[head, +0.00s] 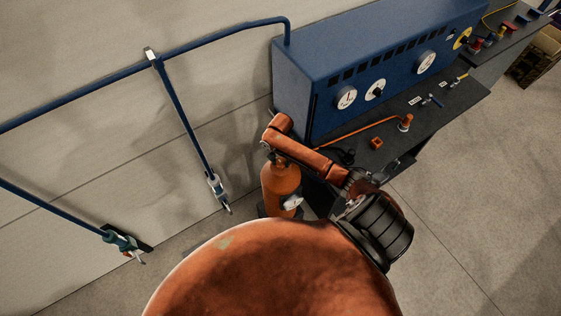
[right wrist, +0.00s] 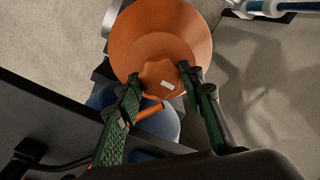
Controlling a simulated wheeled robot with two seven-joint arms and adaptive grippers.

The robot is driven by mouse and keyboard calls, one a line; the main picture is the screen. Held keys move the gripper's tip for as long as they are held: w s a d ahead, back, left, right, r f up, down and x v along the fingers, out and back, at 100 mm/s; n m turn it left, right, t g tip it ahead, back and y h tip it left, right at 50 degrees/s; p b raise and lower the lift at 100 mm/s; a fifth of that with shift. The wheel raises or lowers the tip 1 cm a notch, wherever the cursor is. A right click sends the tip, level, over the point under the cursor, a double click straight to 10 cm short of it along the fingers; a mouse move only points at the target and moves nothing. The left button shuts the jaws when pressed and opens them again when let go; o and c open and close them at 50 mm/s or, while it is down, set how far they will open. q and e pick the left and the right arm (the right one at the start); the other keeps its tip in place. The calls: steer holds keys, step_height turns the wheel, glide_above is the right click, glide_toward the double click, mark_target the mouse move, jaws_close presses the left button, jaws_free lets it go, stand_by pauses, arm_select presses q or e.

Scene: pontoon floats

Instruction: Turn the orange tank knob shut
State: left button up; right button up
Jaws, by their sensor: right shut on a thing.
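The orange tank (head: 281,184) stands on the floor at the left end of the dark bench, a white tag on its side. In the right wrist view I look down on the tank's rounded orange top (right wrist: 195,40). Its lobed orange knob (right wrist: 165,88), with a small white mark, is in the middle. My right gripper (right wrist: 159,77) is shut on the knob, one green-padded finger on each side. In the head view my arm hides the knob and fingers. My left gripper is not in view.
A blue cabinet (head: 385,65) with dials stands on the dark bench (head: 440,112). An orange hose (head: 362,131) runs across the bench towards the tank. Blue wall pipes (head: 182,115) end in valves left of the tank.

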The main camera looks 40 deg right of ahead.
mark_target(281, 162)
steer(key=shift+d, duration=0.1)
steer(key=o, duration=1.2)
steer(key=shift+c, duration=0.2)
step_height(281, 162, up, 12)
